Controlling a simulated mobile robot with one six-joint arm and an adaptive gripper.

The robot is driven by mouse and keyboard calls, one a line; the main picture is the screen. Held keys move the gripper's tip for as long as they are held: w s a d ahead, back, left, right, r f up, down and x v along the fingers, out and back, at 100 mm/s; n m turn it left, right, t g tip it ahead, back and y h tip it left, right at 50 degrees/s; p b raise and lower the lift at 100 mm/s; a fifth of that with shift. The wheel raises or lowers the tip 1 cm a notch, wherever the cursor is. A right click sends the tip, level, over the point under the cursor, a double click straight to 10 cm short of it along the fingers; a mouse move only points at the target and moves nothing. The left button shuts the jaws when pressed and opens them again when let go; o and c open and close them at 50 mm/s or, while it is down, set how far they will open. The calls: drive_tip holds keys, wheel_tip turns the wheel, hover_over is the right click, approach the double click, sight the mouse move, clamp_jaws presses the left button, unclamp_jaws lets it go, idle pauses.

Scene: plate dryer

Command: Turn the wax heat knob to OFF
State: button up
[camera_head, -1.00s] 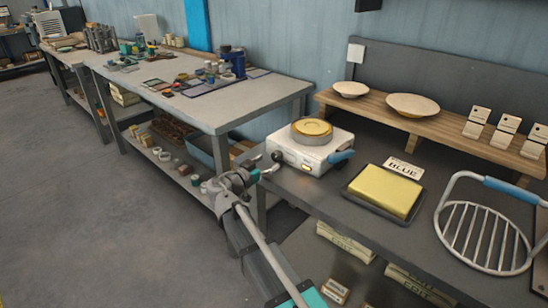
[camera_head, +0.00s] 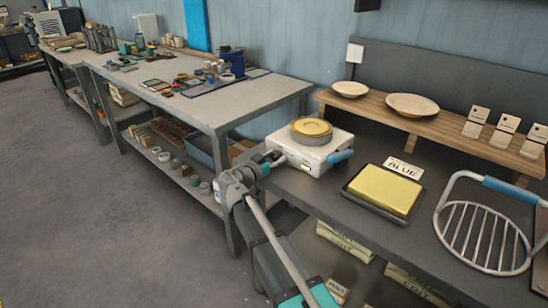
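The white wax heater (camera_head: 322,158) stands at the left end of the dark bench, with a round pan of yellow wax (camera_head: 311,128) on top and a blue handle (camera_head: 341,156) at its right. A small lit label or window shows on its front. My gripper (camera_head: 276,158) is at the left part of the heater's front face, where the dark heat knob is. The fingers cover most of the knob, so its pointer and setting cannot be read. Whether the fingers are closed around the knob or only beside it is too small to tell.
A yellow block in a black tray (camera_head: 352,197), a BLUE sign (camera_head: 403,168) and a wire rack with a blue handle (camera_head: 484,236) lie to the right. A wooden shelf with two bowls (camera_head: 411,105) stands behind. A cluttered grey table (camera_head: 243,114) is at the left.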

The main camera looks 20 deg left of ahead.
drive_tip(key=c, duration=0.5)
drive_tip(key=shift+n, duration=0.8)
drive_tip(key=shift+c, duration=0.2)
drive_tip(key=o, duration=1.1)
drive_tip(key=shift+o, duration=0.2)
drive_tip(key=shift+s, duration=0.15)
drive_tip(key=v, duration=1.1)
drive_tip(key=shift+s, duration=0.3)
drive_tip(key=shift+a, duration=0.15)
